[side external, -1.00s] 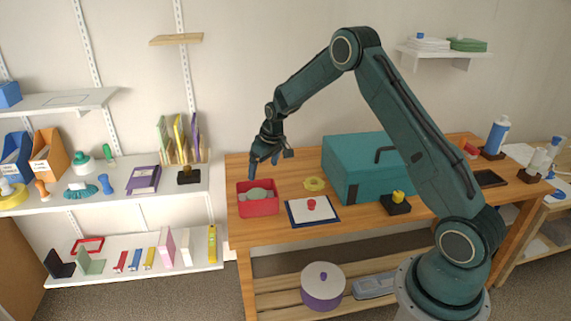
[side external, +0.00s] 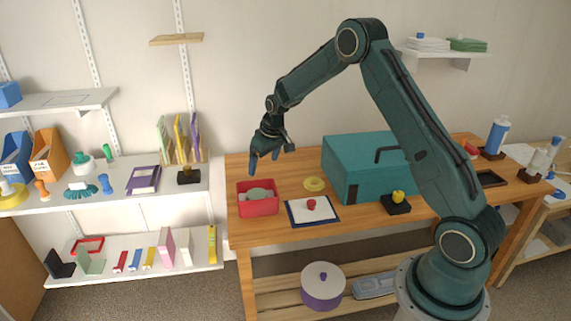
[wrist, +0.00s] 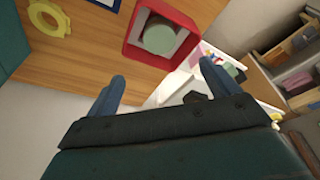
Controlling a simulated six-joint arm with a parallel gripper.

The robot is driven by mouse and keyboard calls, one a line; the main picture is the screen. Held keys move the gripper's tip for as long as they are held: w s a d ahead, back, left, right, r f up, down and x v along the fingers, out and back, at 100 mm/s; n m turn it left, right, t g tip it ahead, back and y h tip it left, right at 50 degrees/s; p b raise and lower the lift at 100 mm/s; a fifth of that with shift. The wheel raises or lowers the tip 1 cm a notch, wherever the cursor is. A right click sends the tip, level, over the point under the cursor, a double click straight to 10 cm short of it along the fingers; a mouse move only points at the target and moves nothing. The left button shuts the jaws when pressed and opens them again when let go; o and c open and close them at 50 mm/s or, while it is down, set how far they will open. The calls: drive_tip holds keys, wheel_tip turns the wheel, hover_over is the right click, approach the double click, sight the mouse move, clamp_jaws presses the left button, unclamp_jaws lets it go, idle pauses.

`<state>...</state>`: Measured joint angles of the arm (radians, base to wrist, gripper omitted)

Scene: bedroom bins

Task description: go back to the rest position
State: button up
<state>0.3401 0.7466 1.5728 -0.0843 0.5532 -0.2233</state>
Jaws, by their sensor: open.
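My gripper (side external: 264,163) hangs above the left end of the wooden table (side external: 370,222), just above and behind the red bin (side external: 258,207). Its two blue fingers are apart with nothing between them. The wrist view also shows the open gripper (wrist: 160,82). The red bin holds a grey-green rounded thing, which shows pale green in the wrist view (wrist: 159,39). My gripper is clear of the bin and touches nothing that I can see.
A teal box (side external: 362,165) stands right of the bin. White shelves (side external: 130,193) stand left. Air above the table is free.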

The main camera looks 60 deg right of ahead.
drive_tip(key=s+a+r+t, duration=0.1)
drive_tip(key=s+a+r, duration=0.5)
drive_tip(key=r, duration=0.4)
drive_tip(key=s+a+r, duration=0.5)
drive_tip(key=s+r, duration=0.3)
drive_tip(key=r, duration=0.2)
drive_tip(key=s+a+r, duration=0.1)
drive_tip(key=s+a, duration=0.2)
drive_tip(key=s, duration=0.8)
drive_tip(key=s+a+r+t, duration=0.1)
drive_tip(key=s+a, duration=0.2)
drive_tip(key=s, duration=0.8)
drive_tip(key=shift+s+a+n, duration=0.15)
drive_tip(key=shift+s+n, duration=0.25)
